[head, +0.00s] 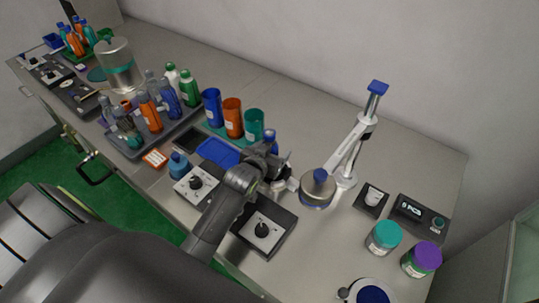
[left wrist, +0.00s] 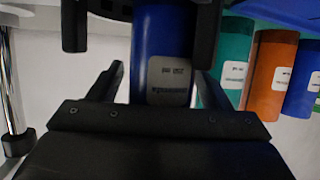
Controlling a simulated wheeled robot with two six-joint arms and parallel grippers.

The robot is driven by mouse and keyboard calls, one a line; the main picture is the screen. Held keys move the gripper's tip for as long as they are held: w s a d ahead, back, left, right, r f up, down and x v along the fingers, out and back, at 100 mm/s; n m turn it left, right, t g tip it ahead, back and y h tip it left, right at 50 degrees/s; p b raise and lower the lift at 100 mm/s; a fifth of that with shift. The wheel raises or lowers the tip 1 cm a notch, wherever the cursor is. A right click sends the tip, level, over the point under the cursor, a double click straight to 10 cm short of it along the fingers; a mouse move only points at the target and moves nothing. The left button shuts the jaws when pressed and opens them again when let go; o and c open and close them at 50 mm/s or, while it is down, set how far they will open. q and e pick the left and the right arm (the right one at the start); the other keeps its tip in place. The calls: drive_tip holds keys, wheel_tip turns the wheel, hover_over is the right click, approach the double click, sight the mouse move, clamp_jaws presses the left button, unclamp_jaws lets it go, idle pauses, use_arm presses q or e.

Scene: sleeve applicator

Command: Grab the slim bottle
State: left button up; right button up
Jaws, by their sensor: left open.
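A slim blue bottle with a white label stands between the open jaws of my left gripper (left wrist: 140,40); the blue bottle (left wrist: 165,50) fills the middle of the left wrist view. A gap shows on its left side; the right finger is close to or touching it, I cannot tell which. In the head view, only the top of the blue bottle (head: 270,134) shows behind my left gripper (head: 277,165); the rest is hidden by the arm. My right gripper is not in view.
Blue (head: 212,107), orange (head: 232,117) and teal (head: 254,124) cups stand in a row just left of the gripper. A white jointed stand (head: 354,145) rises to the right. A tray (head: 146,152) of several bottles is farther left. Jars (head: 384,237) stand at front right.

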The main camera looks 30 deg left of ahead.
use_arm(q)
drive_tip(key=shift+c, duration=0.3)
drive_tip(key=c, duration=1.2)
drive_tip(key=shift+r, duration=0.15)
